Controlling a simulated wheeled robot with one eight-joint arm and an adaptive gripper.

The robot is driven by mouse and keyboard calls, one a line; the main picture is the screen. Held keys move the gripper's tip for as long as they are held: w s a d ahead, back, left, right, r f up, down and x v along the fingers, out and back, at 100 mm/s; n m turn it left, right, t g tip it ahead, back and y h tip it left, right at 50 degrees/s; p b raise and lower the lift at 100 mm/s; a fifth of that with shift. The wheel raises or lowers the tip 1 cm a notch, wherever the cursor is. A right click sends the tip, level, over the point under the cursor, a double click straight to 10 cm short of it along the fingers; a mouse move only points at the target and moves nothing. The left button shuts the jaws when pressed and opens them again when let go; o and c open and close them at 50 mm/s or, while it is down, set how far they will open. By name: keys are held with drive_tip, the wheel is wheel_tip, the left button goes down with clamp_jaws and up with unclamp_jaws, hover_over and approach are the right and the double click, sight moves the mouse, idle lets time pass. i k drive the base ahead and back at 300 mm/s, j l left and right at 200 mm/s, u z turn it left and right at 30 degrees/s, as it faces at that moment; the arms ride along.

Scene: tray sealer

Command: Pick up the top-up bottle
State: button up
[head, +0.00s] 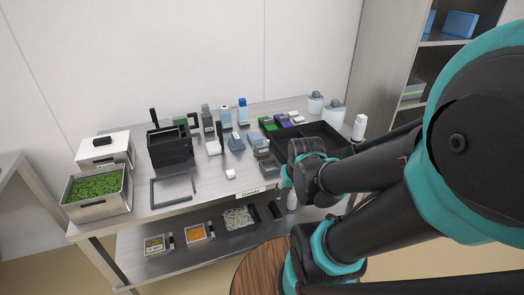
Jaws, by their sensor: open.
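I cannot tell for sure which bottle is the top-up bottle. A clear bottle with a blue cap (242,110) stands upright at the back middle of the steel table (205,190). A white bottle (359,128) stands at the table's right end. A small white bottle (292,200) shows low by the table's front edge, below my gripper. My gripper (284,182) is at the front right of the table, partly hidden by my own wrist. It is open, and I see nothing held in it.
A steel pan of green pieces (97,187) and a white lidded box (104,150) stand at left. A black rack (170,147), an empty frame (173,190) and a black tray (335,137) are on the table. The lower shelf (190,250) holds several filled containers.

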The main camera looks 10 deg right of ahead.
sight(225, 112)
drive_tip(key=j+z, duration=0.35)
drive_tip(key=j, duration=0.3)
drive_tip(key=j+z, duration=0.4)
drive_tip(key=j, duration=0.25)
drive_tip(key=k, duration=0.05)
